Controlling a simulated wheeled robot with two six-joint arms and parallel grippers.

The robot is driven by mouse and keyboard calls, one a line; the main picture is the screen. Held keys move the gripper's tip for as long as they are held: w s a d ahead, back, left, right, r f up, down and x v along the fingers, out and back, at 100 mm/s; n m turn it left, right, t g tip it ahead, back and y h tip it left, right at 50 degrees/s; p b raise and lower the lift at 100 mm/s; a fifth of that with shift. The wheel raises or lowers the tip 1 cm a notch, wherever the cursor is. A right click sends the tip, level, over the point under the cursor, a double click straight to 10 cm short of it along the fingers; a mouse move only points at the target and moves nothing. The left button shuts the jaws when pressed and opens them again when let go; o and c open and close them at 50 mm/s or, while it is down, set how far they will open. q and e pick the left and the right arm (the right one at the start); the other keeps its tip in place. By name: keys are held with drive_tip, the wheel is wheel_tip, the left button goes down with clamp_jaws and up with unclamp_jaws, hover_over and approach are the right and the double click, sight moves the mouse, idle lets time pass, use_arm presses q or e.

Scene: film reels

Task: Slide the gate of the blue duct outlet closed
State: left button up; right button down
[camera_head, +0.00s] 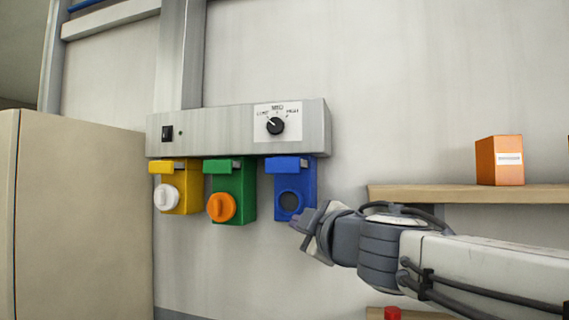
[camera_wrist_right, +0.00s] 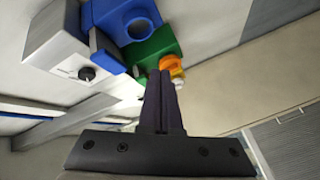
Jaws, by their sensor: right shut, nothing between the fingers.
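The blue duct outlet (camera_head: 308,182) hangs under the right end of a grey panel. Its blue gate tab (camera_head: 284,163) sits across the top front, with a grey strip to its right. A dark round opening (camera_head: 289,201) shows below, uncovered by any plug. My right gripper (camera_head: 301,218) is shut and empty, just below and in front of the opening's lower right; I cannot tell if it touches. In the right wrist view, the closed fingers (camera_wrist_right: 160,78) overlap the green outlet, and the blue outlet (camera_wrist_right: 111,16) with its round opening is above left. My left gripper is out of view.
The green outlet (camera_head: 243,190) has an orange plug (camera_head: 221,207); the yellow outlet (camera_head: 190,190) has a white one (camera_head: 166,197). The grey panel (camera_head: 215,131) carries a black knob (camera_head: 275,126). A wooden shelf (camera_head: 440,194) with an orange box (camera_head: 499,160) is at right.

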sight(293, 167)
wheel_tip(293, 167, up, 10)
drive_tip(key=s+n+y+p, duration=0.1)
drive_tip(key=s+n+y, duration=0.1)
drive_tip(key=n, duration=0.6)
drive_tip(key=shift+g, duration=0.3)
drive_tip(key=w, duration=0.4)
drive_tip(key=w+a+p, duration=0.1)
drive_tip(key=w, duration=0.3)
drive_tip(key=w+a, duration=0.1)
drive_tip(key=w, duration=0.2)
drive_tip(key=shift+w+a, duration=0.2)
drive_tip(key=shift+w, duration=0.2)
drive_tip(key=shift+w+d, duration=0.1)
drive_tip(key=shift+w, duration=0.25)
drive_tip(key=w+p, duration=0.1)
drive_tip(key=w+d+p, duration=0.1)
drive_tip(key=w, duration=0.1)
drive_tip(key=shift+w+r, duration=0.1)
drive_tip(key=shift+w, duration=0.05)
drive_tip(key=shift+d, duration=0.15)
